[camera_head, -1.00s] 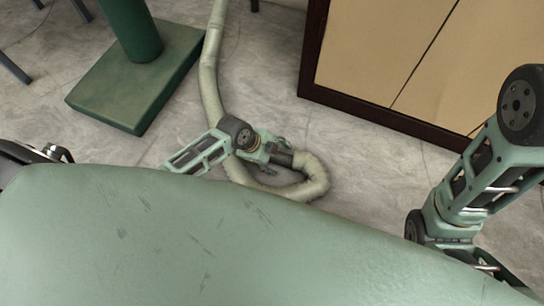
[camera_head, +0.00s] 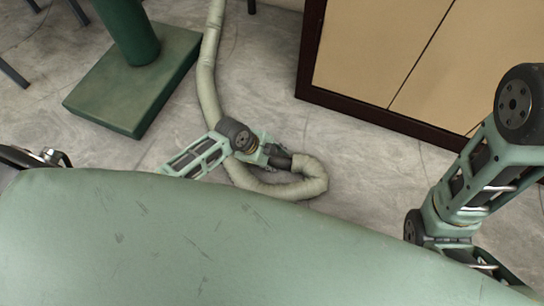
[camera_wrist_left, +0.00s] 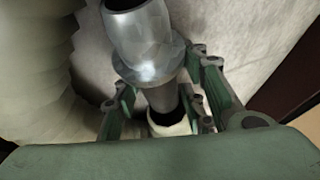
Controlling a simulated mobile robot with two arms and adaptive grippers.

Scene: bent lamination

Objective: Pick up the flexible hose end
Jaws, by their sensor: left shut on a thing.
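The flexible hose (camera_head: 308,178) is pale and ribbed and lies on the floor in a loop. Its end is a dark fitting (camera_head: 284,161) in the head view. In the left wrist view the hose end is a shiny metal fitting (camera_wrist_left: 150,45) with a wider collar. My left gripper (camera_head: 271,155) is shut on the hose end, low near the floor. In the wrist view its fingers (camera_wrist_left: 165,105) stand on both sides of the narrower metal neck. The contact itself is partly hidden. My right arm shows at the right, but its gripper is out of view.
A green pedestal base (camera_head: 135,85) stands on the floor at upper left. A tan cabinet with a dark frame (camera_head: 385,50) stands at upper right. The grey floor (camera_head: 360,160) between them is mostly clear around the hose. Thin dark legs (camera_head: 12,72) show at the left edge.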

